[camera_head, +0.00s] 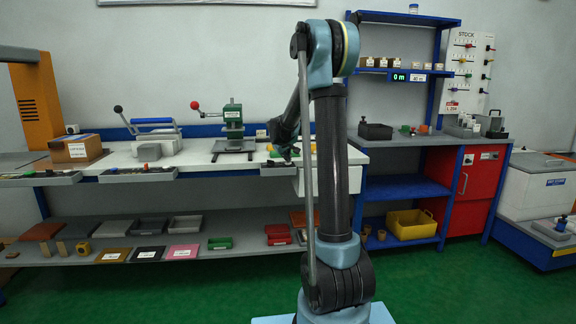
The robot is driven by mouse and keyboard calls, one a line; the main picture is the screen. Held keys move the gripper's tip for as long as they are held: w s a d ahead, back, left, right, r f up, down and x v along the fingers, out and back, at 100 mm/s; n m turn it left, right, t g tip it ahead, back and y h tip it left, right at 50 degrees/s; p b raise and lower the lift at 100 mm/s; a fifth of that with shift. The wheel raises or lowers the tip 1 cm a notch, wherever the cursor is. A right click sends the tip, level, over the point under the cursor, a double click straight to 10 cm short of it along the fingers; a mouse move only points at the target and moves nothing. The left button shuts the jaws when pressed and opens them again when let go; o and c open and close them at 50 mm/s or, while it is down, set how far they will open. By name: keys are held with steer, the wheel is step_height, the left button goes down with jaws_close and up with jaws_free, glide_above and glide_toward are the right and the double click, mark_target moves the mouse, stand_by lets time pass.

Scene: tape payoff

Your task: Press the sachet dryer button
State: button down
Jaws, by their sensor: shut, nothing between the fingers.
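No label reading sachet dryer is legible in the head view, so I cannot tell which unit is the dryer, and its button cannot be made out. A red cabinet (478,190) with a small pale plate stands under the right bench. A white chest (540,192) with a blue label stands at the far right. My arm rises in the middle of the view. My gripper (286,151) is shut and empty, small and dark, over the right part of the white bench, partly hidden by my own arm.
The white bench (196,155) carries a lever sealer (150,131), a green press (233,122) and a cardboard box (76,149). Bins and coloured mats lie on the lower shelf (60,258). A yellow crate (411,225) sits under the blue rack. Green floor in front is clear.

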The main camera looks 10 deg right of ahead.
mark_target(286, 163)
steer(key=shift+r, duration=0.95)
steer(key=shift+r, duration=0.1)
steer(key=shift+r, duration=2.4)
